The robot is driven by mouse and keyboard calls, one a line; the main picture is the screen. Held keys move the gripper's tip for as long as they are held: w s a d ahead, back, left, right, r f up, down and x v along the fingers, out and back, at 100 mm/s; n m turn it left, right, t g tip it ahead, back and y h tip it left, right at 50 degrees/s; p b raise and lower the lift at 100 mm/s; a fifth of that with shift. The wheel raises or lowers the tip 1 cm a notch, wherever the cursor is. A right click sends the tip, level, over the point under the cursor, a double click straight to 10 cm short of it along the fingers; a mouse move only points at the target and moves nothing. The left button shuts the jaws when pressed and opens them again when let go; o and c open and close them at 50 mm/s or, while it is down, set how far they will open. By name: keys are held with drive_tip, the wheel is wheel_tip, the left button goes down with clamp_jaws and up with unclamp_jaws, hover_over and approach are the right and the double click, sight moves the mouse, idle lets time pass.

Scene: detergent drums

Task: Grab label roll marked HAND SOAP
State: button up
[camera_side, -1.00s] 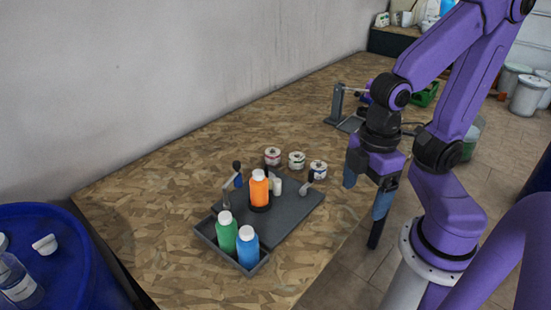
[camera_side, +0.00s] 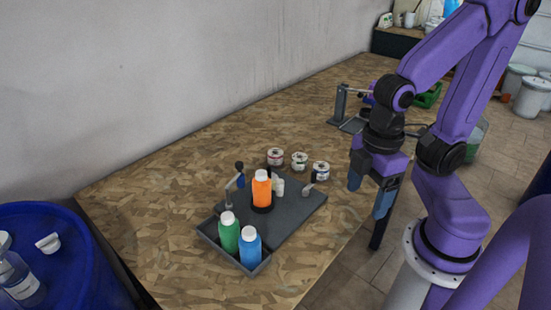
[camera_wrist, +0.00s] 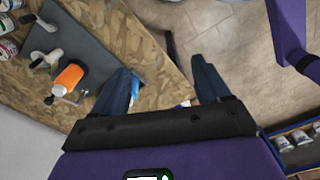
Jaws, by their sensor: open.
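Three white label rolls stand in a row on the table behind the grey board: a left roll (camera_side: 275,157), a middle roll (camera_side: 299,161) and a right roll (camera_side: 321,170). Their print is too small to read, so I cannot tell which is marked HAND SOAP. In the wrist view, rolls show at the left edge, partly cut off, one of them here (camera_wrist: 8,50). My gripper (camera_side: 370,192) is open and empty, to the right of the rolls and apart from them, near the table's right edge. Its blue fingers are spread in the wrist view (camera_wrist: 165,82).
The grey board (camera_side: 290,215) holds an orange bottle (camera_side: 262,190) and upright metal fittings. A tray (camera_side: 262,266) at its front holds a green bottle (camera_side: 229,235) and a blue bottle (camera_side: 250,247). A blue drum (camera_side: 75,260) stands at left. The table's left part is clear.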

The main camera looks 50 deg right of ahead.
drive_tip(key=w+a+m+g+y, duration=0.2)
drive_tip(key=w+a+m+g, duration=0.1)
drive_tip(key=w+m, duration=0.95)
drive_tip(key=m+t+y, duration=0.8)
drive_tip(key=m+t, duration=0.3)
drive_tip(key=m, duration=1.5)
hover_over(281, 151)
drive_tip(key=s+d, duration=0.9)
drive_tip(key=d, duration=0.4)
wheel_tip(281, 151, down, 18)
drive_tip(key=shift+n, duration=0.25)
drive_tip(key=x, duration=1.7)
drive_tip(key=shift+s+a+r, duration=0.25)
drive_tip(key=shift+a+r, duration=0.05)
drive_tip(key=shift+a, duration=0.05)
drive_tip(key=c, duration=0.9)
